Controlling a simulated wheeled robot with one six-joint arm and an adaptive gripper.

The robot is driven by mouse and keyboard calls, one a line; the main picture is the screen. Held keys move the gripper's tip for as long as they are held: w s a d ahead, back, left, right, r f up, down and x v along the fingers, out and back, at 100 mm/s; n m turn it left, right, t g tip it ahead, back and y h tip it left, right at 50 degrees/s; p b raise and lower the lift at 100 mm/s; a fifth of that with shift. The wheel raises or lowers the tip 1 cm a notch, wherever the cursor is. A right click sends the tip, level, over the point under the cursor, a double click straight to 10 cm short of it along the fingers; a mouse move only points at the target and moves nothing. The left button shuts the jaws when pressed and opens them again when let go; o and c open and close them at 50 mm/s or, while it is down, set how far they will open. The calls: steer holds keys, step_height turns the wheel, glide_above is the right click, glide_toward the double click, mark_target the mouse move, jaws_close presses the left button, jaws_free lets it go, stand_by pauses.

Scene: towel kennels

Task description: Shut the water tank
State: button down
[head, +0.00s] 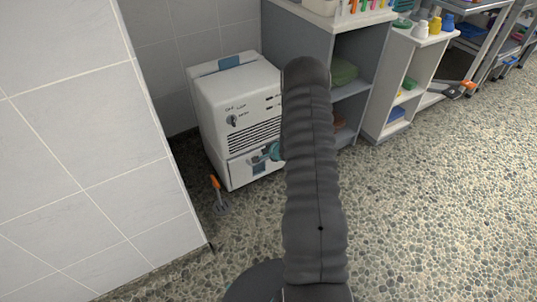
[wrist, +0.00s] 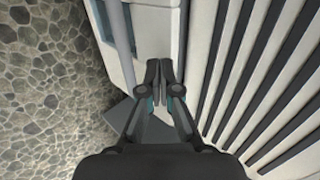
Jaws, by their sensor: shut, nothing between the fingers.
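A white boxy machine (head: 238,98) with a dial and a slatted vent stands on the floor against the tiled wall. The water tank (head: 240,172) is the low front part with a bluish window. I cannot tell how far it stands out. My gripper (wrist: 165,72) is shut and empty, its fingertips at the machine's front between the pale tank edge (wrist: 115,45) and the vent slats (wrist: 255,75). Contact is unclear. In the head view my dark arm hides most of the gripper; a teal part shows by the tank.
A tiled wall (head: 90,150) closes off the left. A grey shelf unit (head: 298,45) stands to the right, with more shelves (head: 425,55) beyond. The pebbled floor (head: 440,210) at right is clear.

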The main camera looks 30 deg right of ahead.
steer(key=shift+w+r+p, duration=0.1)
steer(key=shift+w+p, duration=0.3)
steer(key=shift+w, duration=0.7)
steer(key=s+f+p+v, duration=0.1)
steer(key=s+f+v, duration=0.1)
steer(key=v, duration=1.1)
steer(key=shift+s+f, duration=0.1)
steer(key=shift+f, duration=0.05)
